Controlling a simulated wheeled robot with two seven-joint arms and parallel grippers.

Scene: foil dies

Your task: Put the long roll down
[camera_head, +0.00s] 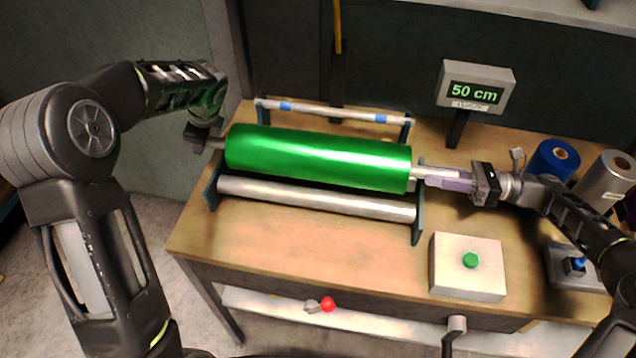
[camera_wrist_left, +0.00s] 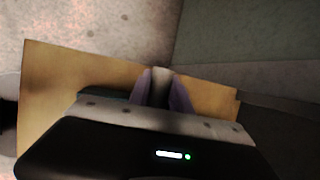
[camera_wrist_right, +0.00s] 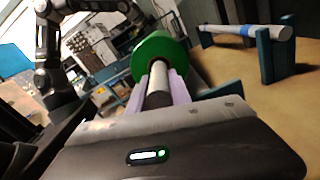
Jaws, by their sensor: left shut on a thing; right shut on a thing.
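The long green roll (camera_head: 318,160) lies lengthwise over the wooden table (camera_head: 280,240), with a pale shaft end sticking out at each side. My left gripper (camera_head: 212,143) is shut on the roll's left shaft end, which also shows between the fingers in the left wrist view (camera_wrist_left: 160,88). My right gripper (camera_head: 445,179) is shut on the right shaft end. In the right wrist view the shaft (camera_wrist_right: 159,80) sits between the fingers, with the green roll (camera_wrist_right: 158,56) beyond. The roll is above the stand's rollers; I cannot tell whether it touches them.
A stand has a front metal roller (camera_head: 315,198) and a rear bar (camera_head: 330,113) with blue bands. A display (camera_head: 475,88) reads "50 cm". A white box (camera_head: 467,268) with a green button is front right. Blue (camera_head: 553,160) and silver (camera_head: 605,180) rolls stand at the right.

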